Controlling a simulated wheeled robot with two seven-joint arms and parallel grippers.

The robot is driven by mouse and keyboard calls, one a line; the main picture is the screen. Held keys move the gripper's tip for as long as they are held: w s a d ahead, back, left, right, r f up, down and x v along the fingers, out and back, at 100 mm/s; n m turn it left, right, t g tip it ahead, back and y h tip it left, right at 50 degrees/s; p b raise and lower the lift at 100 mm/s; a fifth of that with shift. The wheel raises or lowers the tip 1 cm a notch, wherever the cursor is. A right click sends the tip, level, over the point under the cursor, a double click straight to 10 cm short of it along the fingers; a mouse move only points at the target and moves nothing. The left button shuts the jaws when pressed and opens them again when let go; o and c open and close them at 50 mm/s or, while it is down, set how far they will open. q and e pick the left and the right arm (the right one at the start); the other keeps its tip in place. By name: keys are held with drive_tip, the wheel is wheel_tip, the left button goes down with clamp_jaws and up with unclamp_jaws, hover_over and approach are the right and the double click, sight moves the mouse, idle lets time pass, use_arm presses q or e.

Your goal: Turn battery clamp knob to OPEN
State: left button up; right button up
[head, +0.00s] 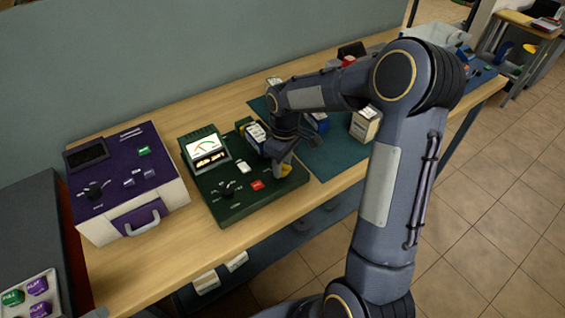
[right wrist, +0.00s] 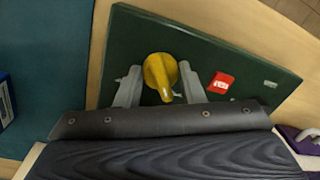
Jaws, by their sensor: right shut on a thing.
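The yellow knob (right wrist: 160,70) sits on the dark green tester panel (right wrist: 215,55), with its narrow pointer end toward my palm in the right wrist view. In the head view a bit of the yellow knob (head: 286,171) shows at the right end of the green panel (head: 225,207), below my wrist. My right gripper (right wrist: 160,82) is shut on the yellow knob, one grey finger on each side of it. The gripper (head: 283,163) comes down from above in the head view. Any OPEN marking is not readable. My left gripper is not in view.
The panel also bears a meter (head: 206,147), a black knob (head: 228,188) and a red button (head: 257,185). A purple-topped unit (head: 118,168) stands to the left. A boxed battery (head: 365,124) stands on the teal mat (head: 330,160) to the right.

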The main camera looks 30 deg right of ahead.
drive_tip(key=shift+w+r+n, duration=0.1)
drive_tip(key=shift+n, duration=0.7)
drive_tip(key=o, duration=0.7)
drive_tip(key=shift+w+d+r, duration=0.1)
drive_tip(key=shift+r, duration=1.85)
drive_tip(key=shift+w+d+r, duration=0.1)
drive_tip(key=shift+r, duration=1.85)
drive_tip(key=shift+s, duration=0.1)
